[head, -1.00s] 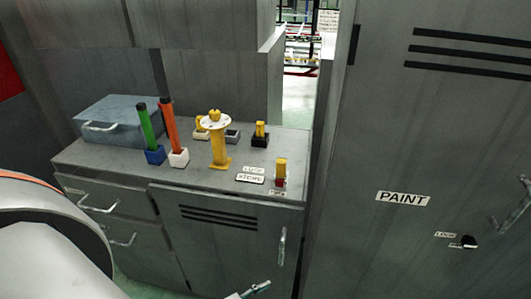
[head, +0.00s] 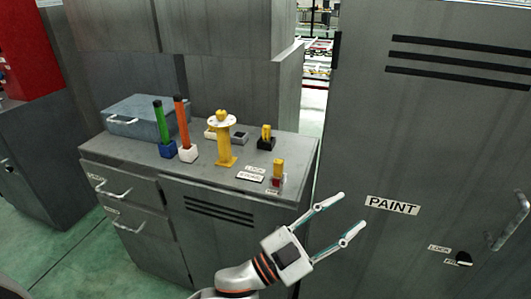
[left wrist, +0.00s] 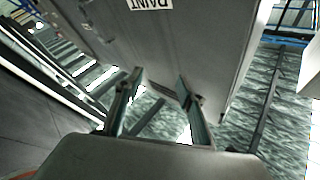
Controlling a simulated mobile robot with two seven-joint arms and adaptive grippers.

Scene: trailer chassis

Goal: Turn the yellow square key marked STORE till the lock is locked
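A yellow upright key-like piece (head: 278,169) stands in a small red holder at the front right corner of the grey counter (head: 210,178). A white plate that seems to read STORE (head: 250,177) lies just left of it; I cannot tell which piece it marks. Another yellow piece (head: 266,132) stands in a black holder behind. A dark round lock or knob (head: 463,258) is on the PAINT cabinet, with small labels beside it. My left gripper (head: 352,210) is open and empty, in front of the cabinet, right of the counter. Its spread fingers (left wrist: 160,78) show in the left wrist view. My right gripper is out of view.
A yellow post with a round white top (head: 223,140), green and orange handles (head: 179,125) in holders and a grey-blue box (head: 140,115) stand on the counter. The grey PAINT cabinet (head: 420,140) stands close on the right. Green floor is open at left.

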